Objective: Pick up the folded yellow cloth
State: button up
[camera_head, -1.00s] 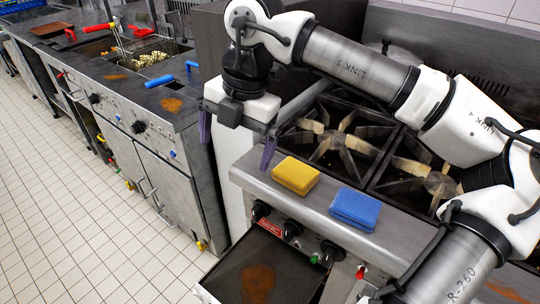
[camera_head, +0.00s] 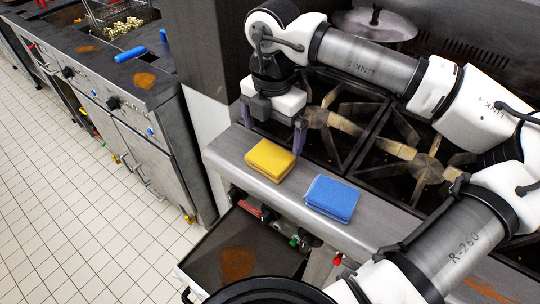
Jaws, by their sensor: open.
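The folded yellow cloth (camera_head: 270,160) lies flat on the steel front ledge of the stove. A folded blue cloth (camera_head: 331,199) lies to its right, apart from it. My gripper (camera_head: 273,130) is open and empty, its two purple fingers pointing down. In the picture it is just above and behind the yellow cloth. Its height over the ledge is hard to tell. No finger visibly touches the cloth, and the cloth is fully in view.
Below the ledge are knobs and an open drawer or tray (camera_head: 232,250). A fryer unit (camera_head: 120,95) stands left across a gap; tiled floor (camera_head: 70,190) is clear.

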aim_at(273, 151)
jog(key=shift+s+f+p, duration=0.2)
jog(key=shift+f+p, duration=0.75)
jog(key=shift+f, duration=2)
jog(key=c, duration=0.8)
notch_tip(273, 151, up, 10)
jog(key=shift+r+b, duration=0.1)
jog(key=shift+b, duration=0.95)
jog(key=o, duration=0.4)
jog(key=c, duration=0.3)
